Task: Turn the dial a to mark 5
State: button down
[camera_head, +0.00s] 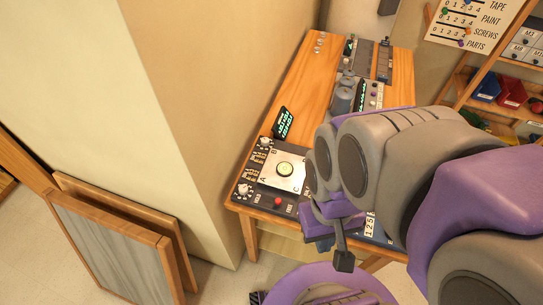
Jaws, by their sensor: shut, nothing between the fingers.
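A control panel lies on the near end of a wooden workbench. Its pale square plate (269,180) carries the letters A, B and C around a round yellowish centre (285,170). Two pale knobs with small markings stand along the panel's left side, one at the back (265,142) and one at the front (243,190). I cannot read which one is dial a, or where its pointer stands. My gripper (338,240) is shut and empty, to the right of the plate near the bench's front edge. My arm hides the panel's right part.
A red button (278,201) sits at the panel's front, and a dark screen with green text (283,123) stands behind it. Grey cylinders (342,96) stand further back. Framed boards (112,245) lean at the left wall. Shelves with bins (511,92) are at the right.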

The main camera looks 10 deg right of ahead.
aim_at(243, 189)
jog(key=k+j+u, duration=0.2)
jog(key=u, duration=0.15)
jog(key=k+j+u, duration=0.15)
jog(key=j+u, duration=0.25)
jog(key=l, duration=0.1)
